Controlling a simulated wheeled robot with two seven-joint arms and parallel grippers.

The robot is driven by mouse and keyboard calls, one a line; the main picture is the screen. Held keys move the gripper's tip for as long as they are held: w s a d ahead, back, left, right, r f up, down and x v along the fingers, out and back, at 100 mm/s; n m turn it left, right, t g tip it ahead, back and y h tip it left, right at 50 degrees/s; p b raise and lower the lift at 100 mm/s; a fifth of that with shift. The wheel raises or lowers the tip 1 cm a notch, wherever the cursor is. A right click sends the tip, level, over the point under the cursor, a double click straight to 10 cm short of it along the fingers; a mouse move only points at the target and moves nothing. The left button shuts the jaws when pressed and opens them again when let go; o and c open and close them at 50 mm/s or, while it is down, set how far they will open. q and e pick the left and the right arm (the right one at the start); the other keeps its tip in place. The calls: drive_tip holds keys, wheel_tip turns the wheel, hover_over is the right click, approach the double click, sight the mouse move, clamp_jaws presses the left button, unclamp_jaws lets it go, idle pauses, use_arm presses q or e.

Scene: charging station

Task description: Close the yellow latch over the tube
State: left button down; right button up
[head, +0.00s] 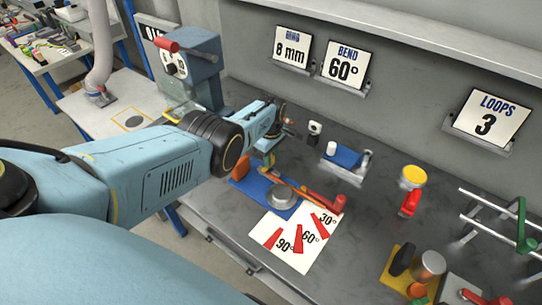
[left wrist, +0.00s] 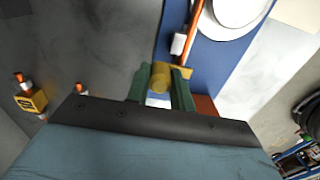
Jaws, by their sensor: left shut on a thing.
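The yellow latch (left wrist: 160,80) shows in the left wrist view between the green fingers of my left gripper (left wrist: 163,88). The gripper is shut on it. A yellow bar of the latch reaches to the right, close to the end of the orange tube (left wrist: 192,32); I cannot tell whether it lies over the tube. In the head view my left gripper (head: 268,158) is at the far left end of the blue bender base (head: 243,186), and the latch is mostly hidden. The tube (head: 288,182) runs along the base beside a round metal disc (head: 282,199). My right gripper is not in view.
A red-handled lever (head: 325,201) lies right of the disc. A white angle card (head: 290,250) lies in front. A blue block fixture (head: 343,157), a yellow-topped red item (head: 412,180) and a metal rack (head: 490,220) stand farther right. A grey-blue machine (head: 190,65) stands behind my arm.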

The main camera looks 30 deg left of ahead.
use_arm(q)
drive_tip(key=shift+n, duration=0.3)
drive_tip(key=c, duration=1.2)
unclamp_jaws()
wheel_tip(320, 180, up, 7)
drive_tip(key=p, duration=0.5)
drive_tip(key=shift+p, duration=0.35)
wheel_tip(320, 180, up, 6)
drive_tip(key=p, duration=0.2)
drive_tip(key=shift+r, duration=0.2)
